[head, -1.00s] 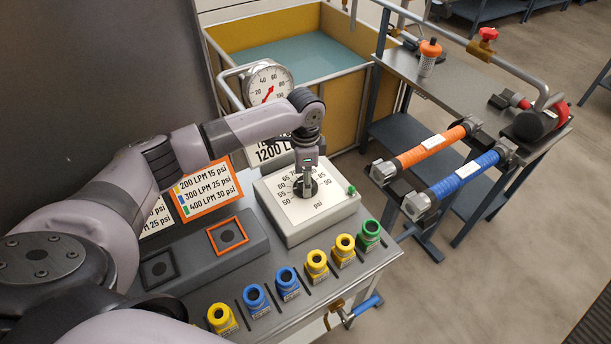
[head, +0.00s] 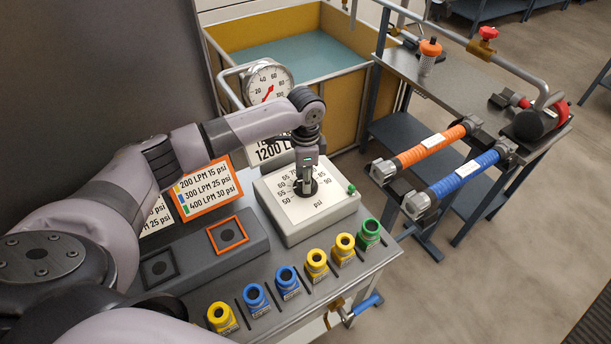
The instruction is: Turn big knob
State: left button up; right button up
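The big knob (head: 306,187) is a black dial knob on a white box (head: 325,209) marked in psi, with numbers from 50 to 90 around it. My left gripper (head: 306,180) points straight down over the knob, and its fingertips are at the knob. The gripper hides much of the knob, and I cannot tell whether the fingers are closed on it. A small green knob or lamp (head: 351,189) sits at the box's right corner. My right gripper is not in view.
Yellow, blue and green nozzles (head: 288,283) line the bench front. A grey block with an orange-framed square (head: 228,235) lies left of the box. A round gauge (head: 268,84) and sign cards (head: 207,186) stand behind. Orange and blue hoses (head: 432,148) are at right.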

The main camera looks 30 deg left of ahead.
pick_arm(q)
jog(key=shift+r, duration=0.1)
jog(key=shift+r+m+p, duration=0.1)
jog(key=shift+m+p, duration=0.65)
jog(key=shift+m, duration=0.05)
jog(key=shift+m+p, duration=0.55)
jog(key=shift+m, duration=0.25)
jog(key=m+p, duration=0.1)
jog(key=m, duration=0.1)
jog(key=shift+m, duration=0.4)
jog(key=m+p, duration=0.1)
jog(key=m, duration=0.1)
jog(key=shift+m, duration=0.4)
jog(key=m, duration=0.5)
jog(key=shift+p, duration=0.35)
jog(key=m, duration=0.6)
